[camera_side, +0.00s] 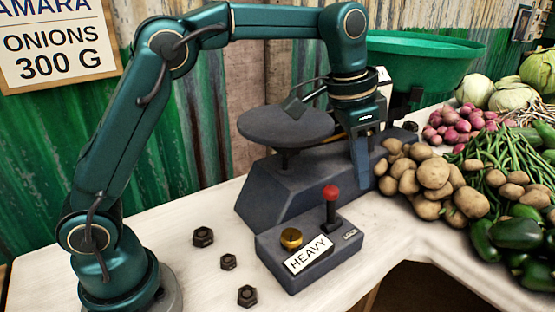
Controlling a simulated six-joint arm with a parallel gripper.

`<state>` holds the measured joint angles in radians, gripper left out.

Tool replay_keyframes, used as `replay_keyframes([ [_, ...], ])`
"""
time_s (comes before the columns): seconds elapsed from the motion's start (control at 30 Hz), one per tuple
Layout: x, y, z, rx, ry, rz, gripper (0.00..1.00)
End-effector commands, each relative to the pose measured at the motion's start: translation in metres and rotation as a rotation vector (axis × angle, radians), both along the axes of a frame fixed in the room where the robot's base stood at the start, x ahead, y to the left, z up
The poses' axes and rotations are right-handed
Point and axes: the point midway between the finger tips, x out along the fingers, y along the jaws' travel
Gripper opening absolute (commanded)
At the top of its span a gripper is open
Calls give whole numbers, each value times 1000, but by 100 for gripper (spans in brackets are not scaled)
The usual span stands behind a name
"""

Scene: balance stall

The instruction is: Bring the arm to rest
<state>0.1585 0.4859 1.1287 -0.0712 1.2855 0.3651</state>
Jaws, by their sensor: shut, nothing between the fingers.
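My gripper (362,172) points straight down at the end of my arm. Its fingers are shut with nothing between them. It hangs in front of the right part of the grey balance scale (268,190), left of the potatoes. I cannot tell whether the fingertips touch anything. The scale's round dark left pan (286,124) is bare except for a small dark block-like piece at its far edge. A large green pan (420,58) stands behind my gripper on the right, its inside mostly hidden.
A control box with a brass knob (291,238), a red-topped lever (331,200) and a HEAVY label (308,254) stands in front. Several dark hex nuts (203,237) lie between it and my base. Potatoes (432,175), beans, peppers and onions (458,126) crowd the right. An ONIONS 300 G sign (58,45) hangs back left.

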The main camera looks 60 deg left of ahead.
Motion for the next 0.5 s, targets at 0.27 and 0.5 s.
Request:
replay_keyframes([
  [0.27,-49,28,57,-13,-124,86,0],
  [0.5,-107,50,65,-28,-202,206,0],
])
